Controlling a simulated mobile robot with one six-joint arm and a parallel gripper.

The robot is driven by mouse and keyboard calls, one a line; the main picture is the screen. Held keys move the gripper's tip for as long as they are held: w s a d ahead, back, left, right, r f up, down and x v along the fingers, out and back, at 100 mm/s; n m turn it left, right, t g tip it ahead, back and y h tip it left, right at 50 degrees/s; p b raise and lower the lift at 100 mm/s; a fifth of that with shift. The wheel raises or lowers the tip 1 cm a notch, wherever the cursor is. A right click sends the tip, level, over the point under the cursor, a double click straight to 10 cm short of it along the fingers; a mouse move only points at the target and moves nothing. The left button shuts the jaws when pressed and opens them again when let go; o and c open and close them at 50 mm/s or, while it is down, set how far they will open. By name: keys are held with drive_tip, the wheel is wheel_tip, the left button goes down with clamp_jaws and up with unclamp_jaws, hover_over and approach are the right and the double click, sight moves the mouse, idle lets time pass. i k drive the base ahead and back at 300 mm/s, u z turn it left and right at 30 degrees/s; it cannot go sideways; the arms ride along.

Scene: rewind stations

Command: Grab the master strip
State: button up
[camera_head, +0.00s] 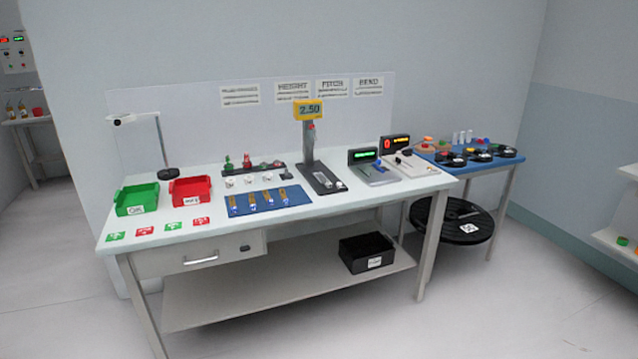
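No item in the head view is clearly readable as the master strip. Several small gold-and-white pieces (268,199) lie in a row on a blue mat (300,203) on the white workbench (335,211). A dark rack (262,170) with red and green pieces stands behind them, with small white round parts (248,180) in front of it. A height gauge with a yellow display (308,110) reading 2.50 stands to their right; small light items lie on its dark base (322,180). My gripper is not in view.
A green bin (136,200) and a red bin (190,190) stand at the bench's left. Two display devices (365,155) (395,145) stand at its right. A blue table (500,168) holds reels; a large black reel (450,222) sits below. The floor in front is clear.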

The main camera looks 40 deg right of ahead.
sight(328, 185)
drive_tip(key=i, duration=0.9)
drive_tip(key=z, duration=0.05)
